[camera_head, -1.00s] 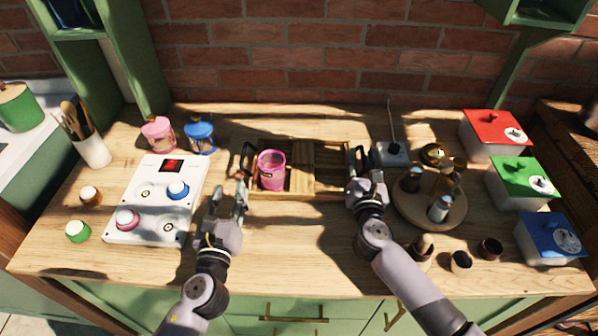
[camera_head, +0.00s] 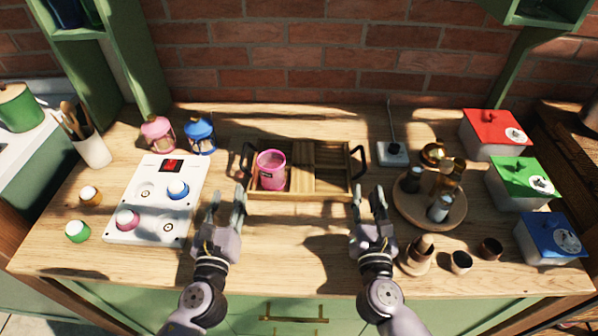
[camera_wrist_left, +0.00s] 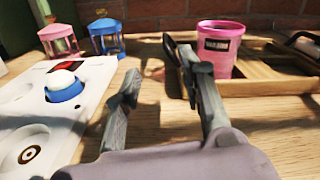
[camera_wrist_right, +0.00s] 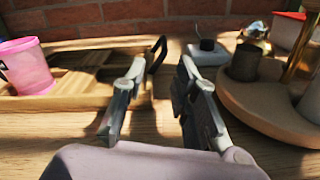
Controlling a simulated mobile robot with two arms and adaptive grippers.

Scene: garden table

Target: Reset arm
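My left gripper (camera_head: 226,207) is open and empty over the front of the table, between the white panel and the wooden tray. Its spread fingers (camera_wrist_left: 165,100) show in the left wrist view with nothing between them. My right gripper (camera_head: 369,206) is open and empty in front of the tray's right end. Its fingers (camera_wrist_right: 158,100) are apart in the right wrist view, with bare wood between them. The wooden tray (camera_head: 327,193) lies at the middle of the table with a pink cup (camera_head: 271,171) in its left part. Both grippers are apart from the tray.
A white panel (camera_head: 150,201) with knobs lies left. Pink (camera_head: 158,133) and blue (camera_head: 200,135) jars stand behind it. A round wooden stand (camera_head: 413,213) with bottles is right of my right gripper. Lidded boxes (camera_head: 517,178) line the right edge. The front middle is clear.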

